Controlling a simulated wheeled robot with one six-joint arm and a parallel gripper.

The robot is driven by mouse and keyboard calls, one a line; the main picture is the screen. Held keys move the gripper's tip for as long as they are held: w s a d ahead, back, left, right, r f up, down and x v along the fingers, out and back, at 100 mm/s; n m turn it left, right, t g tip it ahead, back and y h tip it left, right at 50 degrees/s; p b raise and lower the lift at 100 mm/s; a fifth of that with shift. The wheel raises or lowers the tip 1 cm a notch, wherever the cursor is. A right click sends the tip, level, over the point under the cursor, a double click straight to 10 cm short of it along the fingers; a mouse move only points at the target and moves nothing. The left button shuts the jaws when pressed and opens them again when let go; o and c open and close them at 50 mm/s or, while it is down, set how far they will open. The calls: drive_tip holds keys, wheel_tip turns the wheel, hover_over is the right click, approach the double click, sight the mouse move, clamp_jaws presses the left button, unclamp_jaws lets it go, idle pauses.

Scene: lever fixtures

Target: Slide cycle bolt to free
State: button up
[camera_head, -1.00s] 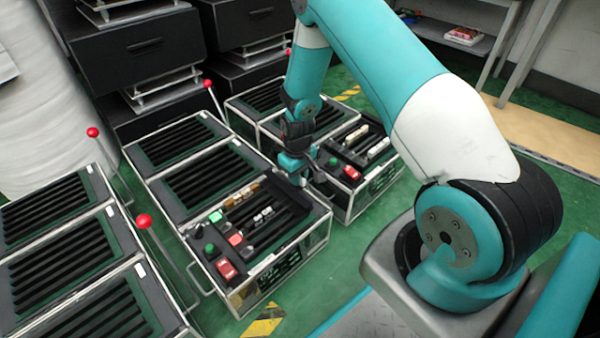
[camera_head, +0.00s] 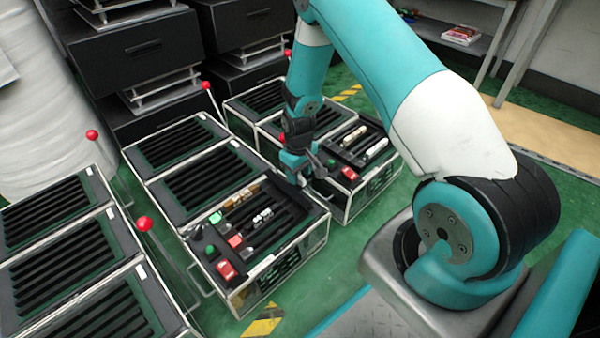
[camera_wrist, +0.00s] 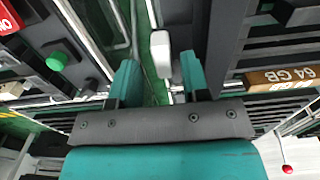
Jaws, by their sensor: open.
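My gripper (camera_head: 305,172) hangs over the gap between two frame units in the head view. In the wrist view my gripper (camera_wrist: 158,75) is open, with its two teal fingers apart. A pale grey, rounded handle (camera_wrist: 161,52) shows ahead of the fingers, between their lines, and nothing is seen gripped. It may be the cycle bolt; no label on it can be read. I cannot make out this handle in the head view, where my gripper covers that spot. Contact between fingers and handle cannot be seen.
The near unit has a red switch (camera_head: 226,271), a green button (camera_head: 215,217) and slotted modules. The unit behind has a red switch (camera_head: 349,173). Red-knobbed levers (camera_head: 144,222) stand at left.

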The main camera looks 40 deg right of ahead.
wheel_tip(320, 180, up, 16)
drive_tip(key=p, duration=0.7)
drive_tip(key=shift+r, duration=0.15)
drive_tip(key=s+a+r+n+y+p, duration=0.1)
drive_tip(key=s+a+r, duration=0.2)
drive_tip(key=a+r, duration=0.5)
drive_tip(key=s+a+r+n+y+p, duration=0.15)
drive_tip(key=a+r, duration=0.35)
drive_tip(key=r, duration=0.5)
drive_tip(key=s+a+r+n+y+p, duration=0.1)
drive_tip(key=s+a+r, duration=0.2)
drive_tip(key=s+r, duration=0.3)
drive_tip(key=s+a+r+n+p, duration=0.1)
drive_tip(key=s+a+r, duration=0.2)
drive_tip(key=s, duration=0.5)
drive_tip(key=s+a+r+n+y+p, duration=0.1)
drive_tip(key=s+a+r, duration=0.35)
drive_tip(key=s, duration=0.25)
wheel_tip(320, 180, up, 38)
drive_tip(key=d+p, duration=0.1)
drive_tip(key=p, duration=3.6)
drive_tip(key=shift+w+f, duration=0.25)
drive_tip(key=shift+w, duration=0.15)
